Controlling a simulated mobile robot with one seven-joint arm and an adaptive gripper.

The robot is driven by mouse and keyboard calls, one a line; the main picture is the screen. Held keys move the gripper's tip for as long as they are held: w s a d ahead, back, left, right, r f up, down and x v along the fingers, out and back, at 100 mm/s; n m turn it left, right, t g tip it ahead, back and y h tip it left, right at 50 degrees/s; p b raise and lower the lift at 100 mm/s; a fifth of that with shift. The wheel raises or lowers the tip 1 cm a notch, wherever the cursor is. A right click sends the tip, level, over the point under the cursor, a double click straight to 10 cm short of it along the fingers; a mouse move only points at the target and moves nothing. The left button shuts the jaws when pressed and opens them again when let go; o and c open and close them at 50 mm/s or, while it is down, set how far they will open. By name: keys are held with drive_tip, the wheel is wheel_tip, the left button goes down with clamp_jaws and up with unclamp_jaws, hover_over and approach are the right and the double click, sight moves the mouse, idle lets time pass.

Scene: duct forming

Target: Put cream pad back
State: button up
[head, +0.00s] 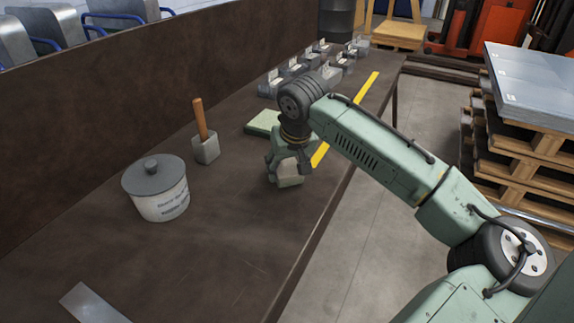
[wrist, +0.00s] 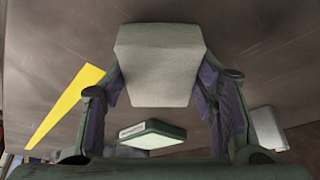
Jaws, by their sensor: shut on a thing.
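In the head view my gripper (head: 288,168) is shut on the pad (head: 289,181), low over the dark bench; I cannot tell whether the pad touches the bench. A flat green block with a pale top (head: 263,122) lies on the bench behind my gripper, partly hidden by my arm. It also shows in the wrist view (wrist: 152,135), beyond the pad.
A lidded pot (head: 160,190) and a grey block with a wooden handle (head: 205,145) stand to the left. A yellow strip (head: 345,118) runs along the bench's right edge. Several metal pieces (head: 310,65) sit at the far end. Bare bench (head: 225,225) lies in front.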

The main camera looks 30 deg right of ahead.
drive_tip(key=o, duration=1.3)
drive_tip(key=shift+f, duration=0.15)
drive_tip(key=shift+r, duration=0.25)
drive_tip(key=b+v, duration=0.1)
drive_tip(key=v, duration=1.1)
drive_tip(key=shift+b, duration=0.35)
